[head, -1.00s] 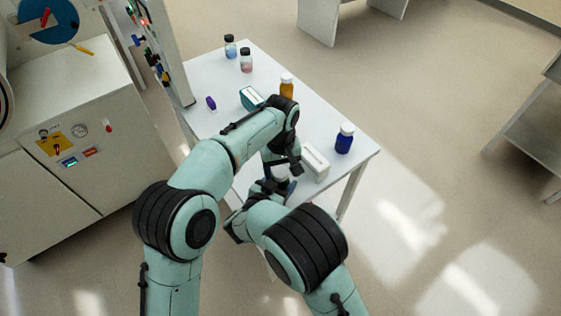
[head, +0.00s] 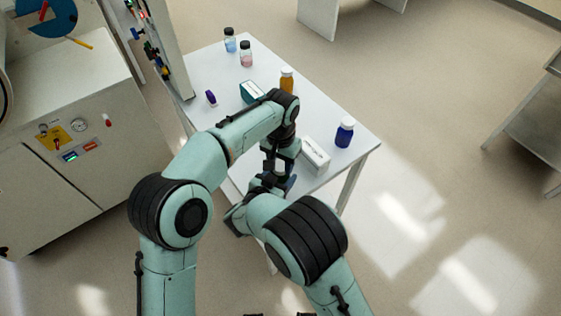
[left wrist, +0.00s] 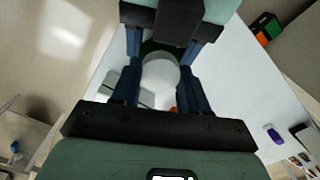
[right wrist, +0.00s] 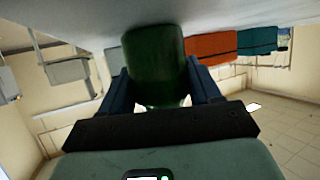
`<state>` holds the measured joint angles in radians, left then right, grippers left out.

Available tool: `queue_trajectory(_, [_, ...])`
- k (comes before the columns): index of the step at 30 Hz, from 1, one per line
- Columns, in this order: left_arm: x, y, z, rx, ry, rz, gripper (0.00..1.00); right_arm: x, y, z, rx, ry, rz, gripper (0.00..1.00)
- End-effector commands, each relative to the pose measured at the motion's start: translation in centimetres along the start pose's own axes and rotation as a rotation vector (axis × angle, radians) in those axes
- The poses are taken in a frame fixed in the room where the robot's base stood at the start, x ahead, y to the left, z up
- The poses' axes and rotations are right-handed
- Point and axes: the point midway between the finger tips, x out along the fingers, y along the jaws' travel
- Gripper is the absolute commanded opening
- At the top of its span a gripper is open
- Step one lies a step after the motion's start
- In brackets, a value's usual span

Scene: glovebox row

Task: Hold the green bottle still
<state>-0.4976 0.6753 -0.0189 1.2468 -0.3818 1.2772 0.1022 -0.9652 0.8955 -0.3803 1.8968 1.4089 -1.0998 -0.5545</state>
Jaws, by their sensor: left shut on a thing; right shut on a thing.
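The green bottle (right wrist: 155,65) is between the fingers of my right gripper (right wrist: 158,90), which is shut on it in the right wrist view. Its dark green body shows a little in the left wrist view (left wrist: 160,47). A white cap (left wrist: 160,75) is between the fingers of my left gripper (left wrist: 160,82), which is shut on it from above. In the head view my left gripper (head: 281,165) points down over my right gripper (head: 270,185). My arms hide most of the bottle there, and its base is hidden.
On the white table (head: 325,110) stand a white box (head: 315,155), a blue bottle (head: 344,132), an amber bottle (head: 287,80), a teal box (head: 252,92), a purple item (head: 211,97) and two small bottles (head: 246,54) at the far end. A cabinet (head: 60,110) stands at left.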

Motion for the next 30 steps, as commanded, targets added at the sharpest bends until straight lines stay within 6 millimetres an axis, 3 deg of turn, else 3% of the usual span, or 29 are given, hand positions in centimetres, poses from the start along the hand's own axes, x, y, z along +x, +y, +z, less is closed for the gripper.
queue_trajectory(5, [0.0,0.0,0.0,0.036,-0.001,0.000,0.07,0.0,0.0,0.0,0.000,0.000,0.000,0.00])
queue_trajectory(6, [0.0,0.0,0.0,0.036,-0.001,0.000,0.54,0.0,0.0,0.0,0.000,0.000,0.000,0.00])
queue_trajectory(8, [0.0,0.0,0.0,0.035,-0.001,0.000,0.69,0.0,0.0,0.0,0.000,0.000,0.000,0.00])
queue_trajectory(17, [-0.2,0.0,0.0,0.034,0.001,0.000,0.69,0.0,0.0,0.0,0.000,0.000,0.000,0.00])
queue_trajectory(25, [-3.5,0.0,-0.1,0.035,0.003,0.000,0.69,0.0,0.0,0.0,0.000,0.000,0.000,0.00])
queue_trajectory(30, [-4.5,0.0,0.0,0.034,0.001,0.000,0.69,0.0,0.0,0.0,0.000,0.000,0.000,0.00])
